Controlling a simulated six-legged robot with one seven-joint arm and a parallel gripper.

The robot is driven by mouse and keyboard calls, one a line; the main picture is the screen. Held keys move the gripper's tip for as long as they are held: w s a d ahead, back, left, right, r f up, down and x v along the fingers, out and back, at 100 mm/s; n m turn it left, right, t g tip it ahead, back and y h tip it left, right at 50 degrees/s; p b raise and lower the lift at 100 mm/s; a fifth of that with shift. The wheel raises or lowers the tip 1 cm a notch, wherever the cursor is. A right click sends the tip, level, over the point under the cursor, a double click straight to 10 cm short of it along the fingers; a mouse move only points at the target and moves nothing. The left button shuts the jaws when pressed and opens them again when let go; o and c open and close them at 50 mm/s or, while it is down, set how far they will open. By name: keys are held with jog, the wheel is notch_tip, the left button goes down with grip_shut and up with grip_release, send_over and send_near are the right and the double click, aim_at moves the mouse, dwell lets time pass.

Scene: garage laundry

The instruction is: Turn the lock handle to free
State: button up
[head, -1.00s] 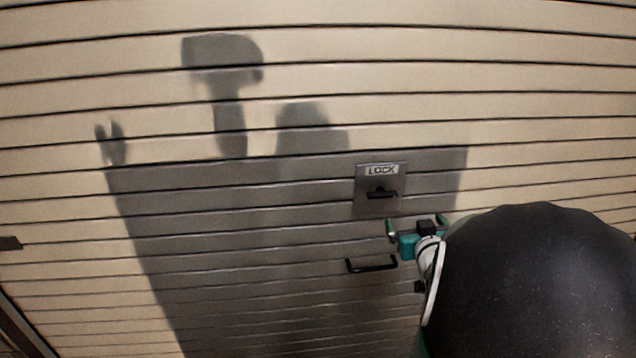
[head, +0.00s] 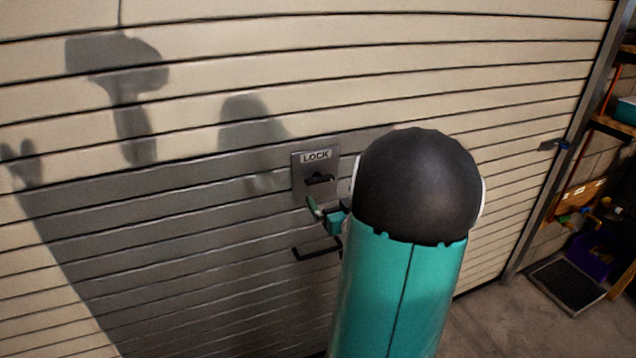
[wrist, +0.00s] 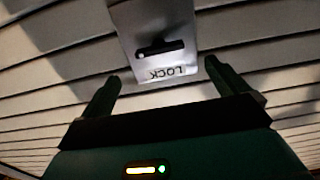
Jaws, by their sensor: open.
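The lock handle (head: 320,179) is a small black bar on a grey metal plate (head: 299,185) marked LOCK, fixed to the slatted door. It lies roughly level across the plate. In the wrist view the handle (wrist: 160,49) appears upside down with the plate, beyond the fingertips and between them. My gripper (head: 325,207) is just below the plate in the head view, partly hidden by my arm. In the wrist view my gripper (wrist: 158,75) has its two green fingers spread wide, with nothing between them. The fingers look apart from the handle.
A black pull handle (head: 312,254) is on the slatted door (head: 420,80), below the plate. A door latch (head: 551,145) is at the door's right edge. Shelves and a dark mat (head: 567,284) are at the far right. Bare floor lies at the lower right.

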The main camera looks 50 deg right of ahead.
aim_at(321, 181)
jog(key=x, duration=0.7)
jog(key=shift+d, duration=0.2)
jog(key=shift+w+d, duration=0.1)
jog(key=shift+w, duration=0.4)
jog(key=c, duration=1)
